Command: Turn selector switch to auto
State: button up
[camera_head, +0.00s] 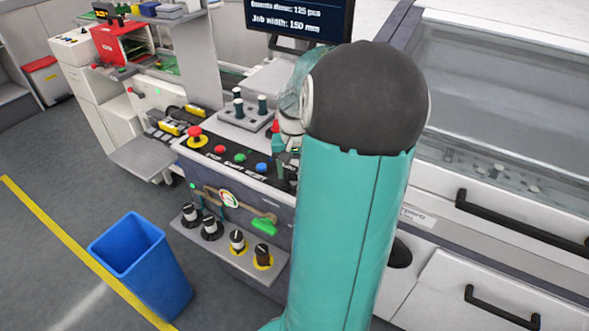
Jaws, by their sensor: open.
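A row of several rotary selector knobs stands on the sloped lower ledge of the grey control panel (252,198). From left they are a black-and-white knob (190,214), a second one (210,226), a third on a yellow ring (237,241) and a dark brown one on a yellow ring (262,255). Their labels are too small to read, so I cannot tell which has an auto position. My gripper (284,158) is open beside the panel's right end, above and behind the knobs, partly hidden by my teal arm. It appears apart from the knobs.
Above the knobs are a red emergency stop (195,132), red, green and blue buttons (240,158), a gauge (228,199) and a green-handled lever (264,226). A blue bin (141,265) stands on the floor at left. A monitor (298,18) is behind. My arm hides the panel's right side.

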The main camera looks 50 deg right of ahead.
jog(key=c, duration=1)
jog(key=shift+n, duration=0.4)
jog(key=n, duration=0.5)
jog(key=shift+w, duration=0.1)
jog(key=n, duration=0.6)
jog(key=o, duration=1)
